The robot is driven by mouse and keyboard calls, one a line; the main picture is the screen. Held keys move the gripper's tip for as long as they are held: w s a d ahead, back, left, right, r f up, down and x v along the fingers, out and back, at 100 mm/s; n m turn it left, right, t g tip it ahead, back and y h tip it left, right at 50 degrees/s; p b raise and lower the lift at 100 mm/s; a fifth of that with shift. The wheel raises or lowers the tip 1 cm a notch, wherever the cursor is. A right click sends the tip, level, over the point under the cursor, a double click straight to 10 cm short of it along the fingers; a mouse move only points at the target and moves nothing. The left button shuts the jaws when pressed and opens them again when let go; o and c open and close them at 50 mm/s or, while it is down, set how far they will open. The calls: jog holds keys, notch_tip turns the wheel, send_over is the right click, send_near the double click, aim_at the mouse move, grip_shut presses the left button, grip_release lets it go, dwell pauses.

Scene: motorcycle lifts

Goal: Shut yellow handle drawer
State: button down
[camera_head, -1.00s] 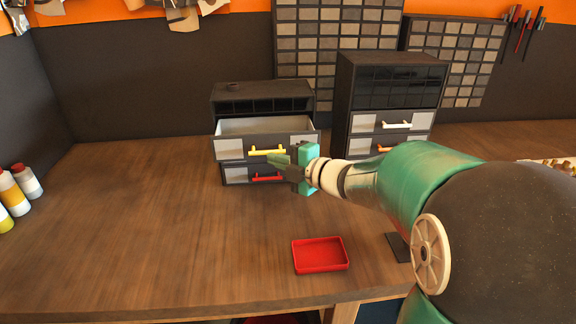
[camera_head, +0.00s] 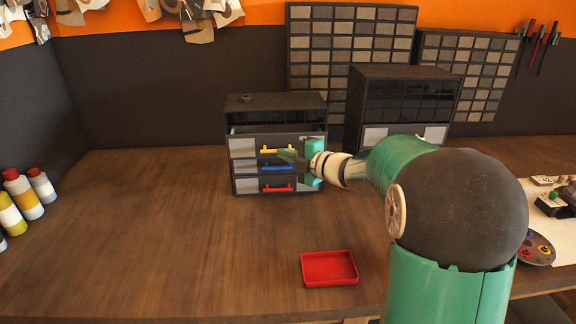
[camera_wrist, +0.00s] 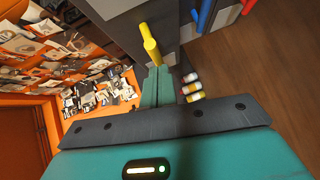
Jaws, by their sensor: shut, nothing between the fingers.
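The yellow-handled drawer (camera_head: 243,146) is the top of three drawers in the left black cabinet. My gripper hides the right part of the drawer front.
Below are drawers with a blue handle (camera_head: 277,168) and a red handle (camera_head: 278,189). A second cabinet (camera_head: 405,95) stands to the right, partly behind my arm. A red tray (camera_head: 329,268) lies in front, and bottles (camera_head: 24,194) stand far left.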

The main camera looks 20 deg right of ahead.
aim_at(277, 144)
jog(key=w, duration=0.4)
jog(key=shift+w+d, duration=0.2)
jog(key=shift+d, duration=0.2)
jog(key=shift+d+r, duration=0.1)
jog(key=shift+r, duration=0.05)
jog(key=shift+w, duration=0.1)
jog(key=shift+a, duration=0.2)
